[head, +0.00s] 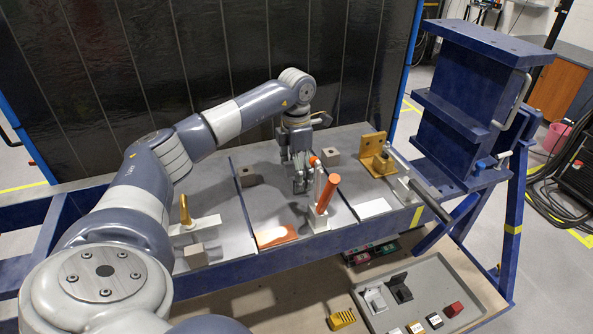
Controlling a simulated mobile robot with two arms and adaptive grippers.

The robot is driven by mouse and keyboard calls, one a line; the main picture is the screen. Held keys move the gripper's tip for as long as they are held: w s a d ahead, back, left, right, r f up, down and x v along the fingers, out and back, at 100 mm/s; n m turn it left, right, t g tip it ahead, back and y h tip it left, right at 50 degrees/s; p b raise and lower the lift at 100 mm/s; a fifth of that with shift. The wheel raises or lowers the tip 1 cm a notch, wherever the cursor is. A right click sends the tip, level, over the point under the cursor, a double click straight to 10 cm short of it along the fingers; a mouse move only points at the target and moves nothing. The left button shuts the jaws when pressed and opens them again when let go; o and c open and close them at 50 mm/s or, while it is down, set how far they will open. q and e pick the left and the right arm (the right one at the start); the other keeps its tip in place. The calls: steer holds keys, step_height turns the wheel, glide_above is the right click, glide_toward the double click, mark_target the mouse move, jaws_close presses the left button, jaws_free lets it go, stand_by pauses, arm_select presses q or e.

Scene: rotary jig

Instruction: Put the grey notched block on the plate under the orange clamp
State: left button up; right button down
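The orange clamp (327,195) has an upright orange handle and a pale bracket, and stands near the middle of the bench. A plate with orange and white areas (275,237) lies to its left, and a white plate (372,208) lies to its right. A light grey block that looks notched (375,300) is in the tray below the bench. My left gripper (300,185) points down just behind and left of the clamp. Its fingers are small and partly overlapped by the clamp, so their opening and any contact are unclear. My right gripper is out of view.
The grey tray (473,326) also holds a dark notched block (400,289), a red block (453,310) and small dark blocks. A yellow notched block (341,318) lies beside it.

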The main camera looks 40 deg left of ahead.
arm_select(q)
steer(key=shift+r, duration=0.3)
step_height(320, 180, up, 12)
steer(key=b, duration=0.2)
steer(key=shift+f, duration=0.15)
